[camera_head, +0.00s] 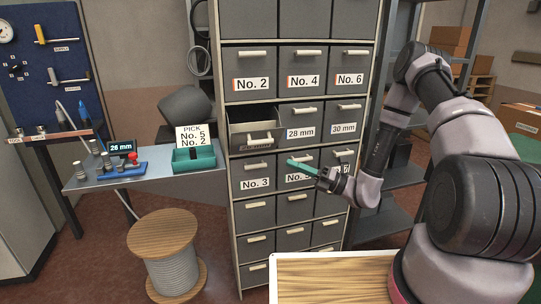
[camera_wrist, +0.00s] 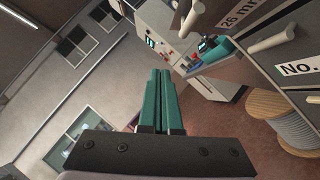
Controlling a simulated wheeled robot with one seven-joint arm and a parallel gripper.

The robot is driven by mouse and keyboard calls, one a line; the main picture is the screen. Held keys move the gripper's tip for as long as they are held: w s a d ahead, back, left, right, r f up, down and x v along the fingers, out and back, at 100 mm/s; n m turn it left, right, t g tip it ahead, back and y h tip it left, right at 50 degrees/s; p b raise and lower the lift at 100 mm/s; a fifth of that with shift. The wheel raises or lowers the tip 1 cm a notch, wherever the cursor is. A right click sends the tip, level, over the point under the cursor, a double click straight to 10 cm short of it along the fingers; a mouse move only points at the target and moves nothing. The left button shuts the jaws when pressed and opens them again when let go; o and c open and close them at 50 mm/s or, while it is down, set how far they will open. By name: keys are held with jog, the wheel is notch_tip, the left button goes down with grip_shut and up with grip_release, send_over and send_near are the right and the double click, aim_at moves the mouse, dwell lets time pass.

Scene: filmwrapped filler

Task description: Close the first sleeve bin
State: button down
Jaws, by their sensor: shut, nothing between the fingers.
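The first sleeve bin (camera_head: 254,139) is the left bin in the row with the 28 mm bin (camera_head: 300,133) and the 30 mm bin (camera_head: 344,128). It is pulled partly out, with its inside showing and its front tilted in view. In the wrist view its front carries a 26 mm label (camera_wrist: 240,14) and a pale handle (camera_wrist: 190,18). My gripper (camera_head: 291,162) is shut and empty, in front of the cabinet, to the right of and a little below the open bin. Its teal fingers (camera_wrist: 161,75) are together and touch no handle in the wrist view.
Bin No. 3 (camera_head: 255,173) below is shut; the other visible bins look shut too. A bench (camera_head: 150,176) to the left bears a teal tray (camera_head: 194,160) and a pick card. A cable spool (camera_head: 164,255) stands on the floor. A wooden top (camera_head: 330,282) is at the bottom.

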notch_tip(320, 180, down, 4)
jog(key=m+t+h, duration=0.1)
jog(key=m+t, duration=0.3)
send_near(254, 135)
jog(key=shift+s+a, duration=0.75)
jog(key=shift+a, duration=1.15)
jog(key=shift+f, duration=0.1)
